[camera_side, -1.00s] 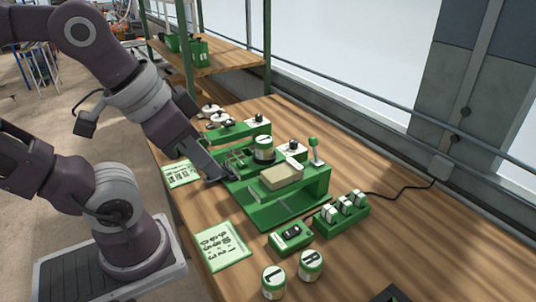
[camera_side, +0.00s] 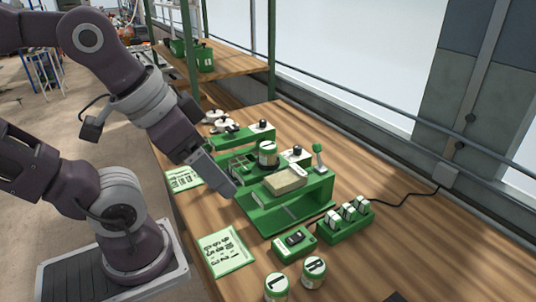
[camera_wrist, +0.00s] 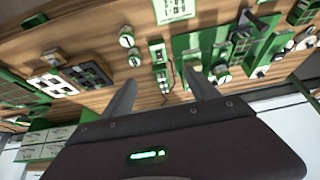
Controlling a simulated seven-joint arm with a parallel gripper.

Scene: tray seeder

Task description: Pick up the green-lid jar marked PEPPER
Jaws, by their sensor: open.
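Two jars with pale, dark-marked tops and green bands stand at the table's near edge in the side view, a left jar (camera_side: 276,287) and a right jar (camera_side: 313,270). A third jar (camera_side: 267,154) sits on the green seeder. I cannot read PEPPER on any of them. In the wrist view two small round jars, an upper one (camera_wrist: 127,40) and a lower one (camera_wrist: 134,58), stand left of the switch box. My gripper (camera_wrist: 160,78) is open and empty, its two fingers spread. In the side view it hangs at the seeder's left side, away from the near-edge jars.
The green seeder (camera_side: 290,208) with a tan block and lever fills the middle table. A switch box (camera_side: 295,242), a rack of white-topped pieces (camera_side: 345,222) and a printed card (camera_side: 226,250) lie nearer. Bare wood (camera_side: 400,235) is free at the right.

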